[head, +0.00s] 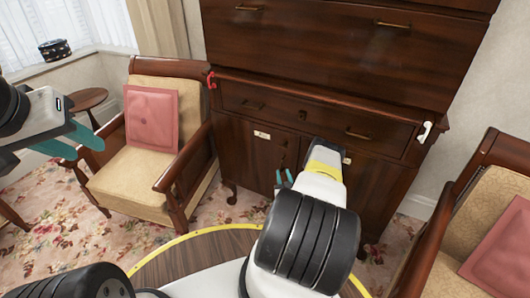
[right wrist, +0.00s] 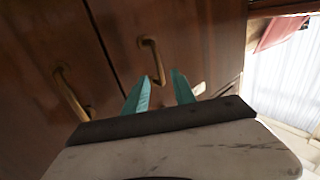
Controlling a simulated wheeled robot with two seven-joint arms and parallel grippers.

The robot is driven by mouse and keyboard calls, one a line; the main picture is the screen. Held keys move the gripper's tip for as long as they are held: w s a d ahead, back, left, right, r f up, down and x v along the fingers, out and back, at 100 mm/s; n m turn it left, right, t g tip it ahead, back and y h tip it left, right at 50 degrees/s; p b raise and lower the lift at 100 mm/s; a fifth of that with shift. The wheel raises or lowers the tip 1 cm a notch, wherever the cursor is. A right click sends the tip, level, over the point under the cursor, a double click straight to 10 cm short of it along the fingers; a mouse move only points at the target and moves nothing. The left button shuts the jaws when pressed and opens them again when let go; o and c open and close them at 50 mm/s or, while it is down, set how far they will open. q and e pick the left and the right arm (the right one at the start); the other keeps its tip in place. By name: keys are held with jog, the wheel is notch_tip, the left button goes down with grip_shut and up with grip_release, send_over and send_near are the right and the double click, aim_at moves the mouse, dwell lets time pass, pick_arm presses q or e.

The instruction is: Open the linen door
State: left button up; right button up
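The dark wood cabinet has two lower doors, a left door (head: 240,150) and a right door (head: 355,190). Each has a small pale label, the left label (head: 262,134) and the right label (head: 346,160). The writing is too small to read, so I cannot tell which is linen. Both doors look shut. My right gripper (head: 283,176) is open at the left door, near the centre seam. In the right wrist view, that door's brass handle (right wrist: 152,60) appears between the teal fingertips; contact is unclear. My left gripper (head: 90,152) is open and empty at the far left.
A cushioned armchair (head: 150,150) stands left of the cabinet, and another armchair (head: 470,230) stands at the right. A red hook (head: 211,80) and a white hook (head: 424,132) hang at the cabinet's sides. Floral carpet (head: 215,208) lies before the left door.

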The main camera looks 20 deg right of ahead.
aim_at(281, 166)
jog(key=shift+x, duration=2.05)
grip_shut()
